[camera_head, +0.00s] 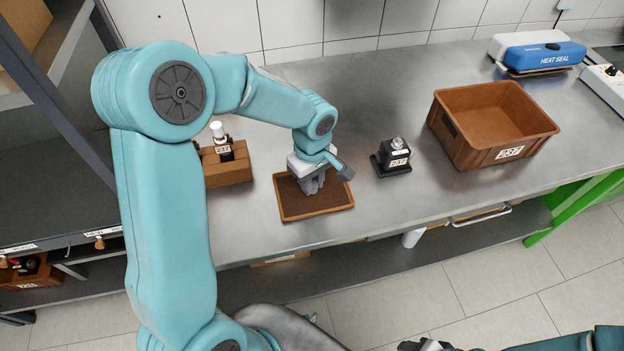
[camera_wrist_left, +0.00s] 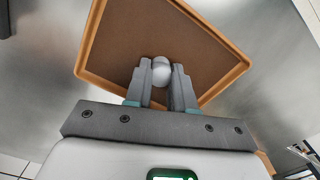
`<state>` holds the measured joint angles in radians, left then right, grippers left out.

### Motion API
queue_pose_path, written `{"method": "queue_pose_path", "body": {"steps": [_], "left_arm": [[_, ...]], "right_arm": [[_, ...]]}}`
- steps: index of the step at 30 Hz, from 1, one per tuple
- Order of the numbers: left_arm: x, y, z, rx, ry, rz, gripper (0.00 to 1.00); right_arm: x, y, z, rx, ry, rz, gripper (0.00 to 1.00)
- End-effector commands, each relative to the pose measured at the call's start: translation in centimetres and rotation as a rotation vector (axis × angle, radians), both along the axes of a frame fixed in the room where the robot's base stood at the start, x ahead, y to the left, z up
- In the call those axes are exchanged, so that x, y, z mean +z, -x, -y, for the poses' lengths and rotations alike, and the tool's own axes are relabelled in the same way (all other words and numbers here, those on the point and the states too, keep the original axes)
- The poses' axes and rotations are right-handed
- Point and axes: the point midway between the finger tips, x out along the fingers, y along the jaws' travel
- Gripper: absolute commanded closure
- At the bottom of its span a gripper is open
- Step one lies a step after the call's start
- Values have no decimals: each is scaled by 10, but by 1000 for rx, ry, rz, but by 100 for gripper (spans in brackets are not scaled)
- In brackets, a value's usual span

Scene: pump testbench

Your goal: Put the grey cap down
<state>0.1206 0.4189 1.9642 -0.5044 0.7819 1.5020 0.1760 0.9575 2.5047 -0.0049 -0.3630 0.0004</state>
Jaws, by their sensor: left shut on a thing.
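The grey cap (camera_wrist_left: 162,70) is a small, round, light grey piece between my left fingertips in the left wrist view. My left gripper (camera_head: 312,187) is shut on it and points down over the shallow brown tray (camera_head: 322,212). The tray also shows in the left wrist view (camera_wrist_left: 200,45), behind the fingers. Its floor looks empty around them. I cannot tell whether the cap touches the tray floor. In the head view the gripper hides the cap. Part of my right gripper (camera_head: 425,345) shows at the bottom edge; its fingers are not clear.
A black tagged unit (camera_head: 392,158) stands right of the tray. A brown holder (camera_head: 226,173) with a white-topped black part (camera_head: 221,140) stands left. A brown crate (camera_head: 490,125) and a blue heat sealer (camera_head: 545,55) are farther right. The bench behind the tray is clear.

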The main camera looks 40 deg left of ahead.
Motion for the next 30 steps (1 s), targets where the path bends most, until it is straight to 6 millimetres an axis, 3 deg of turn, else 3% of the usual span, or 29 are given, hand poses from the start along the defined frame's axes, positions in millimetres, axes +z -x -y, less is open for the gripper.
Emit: {"method": "queue_pose_path", "body": {"steps": [8, 9, 11, 23, 30], "left_arm": [[-5, 0, 0, 0, 0, 0, 100], [-3, 0, 0, 0, 0, 0, 67], [-3, 0, 0, 0, 0, 0, 51], [6, -1, 0, 1, -1, 3, 51], [59, -2, 0, 2, -1, 7, 51]], "right_arm": [[-6, 0, 0, 0, 0, 0, 49], [-5, 0, 0, 0, 0, 0, 49], [-4, 0, 0, 0, 0, 0, 49], [1, 0, 0, 0, 0, 0, 49], [0, 0, 0, 0, 0, 0, 49]]}}
